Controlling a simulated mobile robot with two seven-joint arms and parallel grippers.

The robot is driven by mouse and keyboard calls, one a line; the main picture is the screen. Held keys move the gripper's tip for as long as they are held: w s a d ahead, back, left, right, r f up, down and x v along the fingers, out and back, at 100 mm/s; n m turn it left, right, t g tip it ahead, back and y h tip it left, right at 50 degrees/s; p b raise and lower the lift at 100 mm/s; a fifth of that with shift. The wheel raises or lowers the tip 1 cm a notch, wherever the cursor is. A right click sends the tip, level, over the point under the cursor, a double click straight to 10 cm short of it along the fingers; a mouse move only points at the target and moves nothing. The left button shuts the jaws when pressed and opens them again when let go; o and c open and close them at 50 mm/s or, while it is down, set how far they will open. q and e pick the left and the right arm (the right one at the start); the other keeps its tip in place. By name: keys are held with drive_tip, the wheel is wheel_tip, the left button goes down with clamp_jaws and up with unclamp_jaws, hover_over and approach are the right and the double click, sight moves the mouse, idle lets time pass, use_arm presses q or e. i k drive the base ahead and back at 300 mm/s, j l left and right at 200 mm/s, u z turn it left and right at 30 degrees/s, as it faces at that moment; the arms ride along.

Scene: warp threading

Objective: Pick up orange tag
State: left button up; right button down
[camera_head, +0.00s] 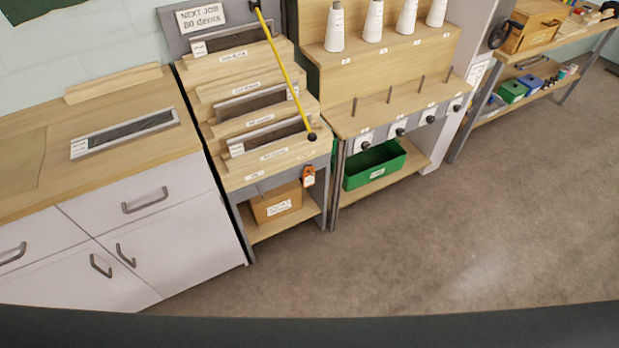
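A small orange tag (309,181) hangs at the front right edge of the stepped wooden rack, just below its lowest shelf. It has a pale label on its lower part, too small to read. It hangs in front of the open lower bay, to the right of a cardboard box (277,203). Neither of my grippers is in view.
A yellow rod (284,70) leans across the rack (264,165). A green bin (374,168) sits under the cone stand (392,105) on the right. White cabinets (150,230) with a wooden top stand at left. The floor (430,240) in front is clear.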

sight(308, 181)
drive_tip(key=i+j+u, duration=0.15)
drive_tip(key=i, duration=0.3)
drive_tip(key=i+u, duration=0.15)
drive_tip(key=i, duration=0.25)
